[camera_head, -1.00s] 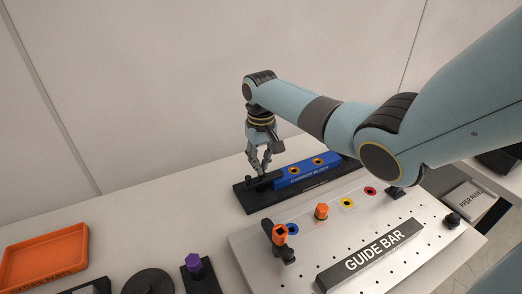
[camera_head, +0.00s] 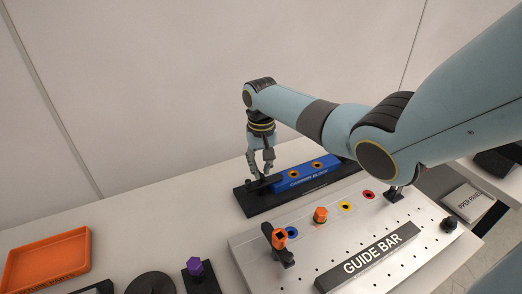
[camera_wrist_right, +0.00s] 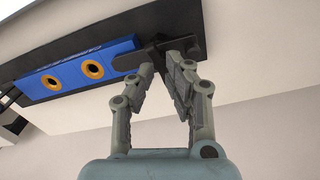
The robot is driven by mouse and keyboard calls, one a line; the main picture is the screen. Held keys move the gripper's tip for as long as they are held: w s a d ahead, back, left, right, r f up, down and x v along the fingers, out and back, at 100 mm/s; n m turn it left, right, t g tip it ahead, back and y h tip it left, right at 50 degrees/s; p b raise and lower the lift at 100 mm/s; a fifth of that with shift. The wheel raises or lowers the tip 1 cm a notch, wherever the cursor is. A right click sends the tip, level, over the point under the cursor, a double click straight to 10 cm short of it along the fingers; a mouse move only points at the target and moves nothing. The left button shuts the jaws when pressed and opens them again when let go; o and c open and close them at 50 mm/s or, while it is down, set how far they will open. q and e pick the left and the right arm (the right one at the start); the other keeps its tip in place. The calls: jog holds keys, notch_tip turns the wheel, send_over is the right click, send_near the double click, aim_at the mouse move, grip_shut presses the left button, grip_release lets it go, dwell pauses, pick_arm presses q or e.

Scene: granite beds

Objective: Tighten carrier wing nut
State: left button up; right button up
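The blue carrier block (camera_head: 305,176) lies on a black base (camera_head: 260,204) behind the metal plate; it also shows in the right wrist view (camera_wrist_right: 50,80). A dark clamp piece with a wing-like top (camera_head: 264,183) sits at the block's left end. It also shows in the right wrist view (camera_wrist_right: 128,61). My right gripper (camera_head: 261,173) points down at this piece; in its wrist view (camera_wrist_right: 161,65) the fingertips are apart, on either side of the dark part. I cannot tell whether they touch it. My left gripper is not in view.
A perforated metal plate (camera_head: 290,272) in front carries the guide bar (camera_head: 368,258), an orange-topped clamp (camera_head: 279,240) and an orange hexagonal piece (camera_head: 320,215). An orange tray (camera_head: 45,262) and a purple knob (camera_head: 195,267) are at left. The table between tray and base is clear.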

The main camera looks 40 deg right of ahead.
aim_at(261, 173)
jog(key=o, duration=0.3)
jog(key=shift+r, duration=0.1)
jog(key=shift+r, duration=2.9)
notch_tip(261, 173, up, 12)
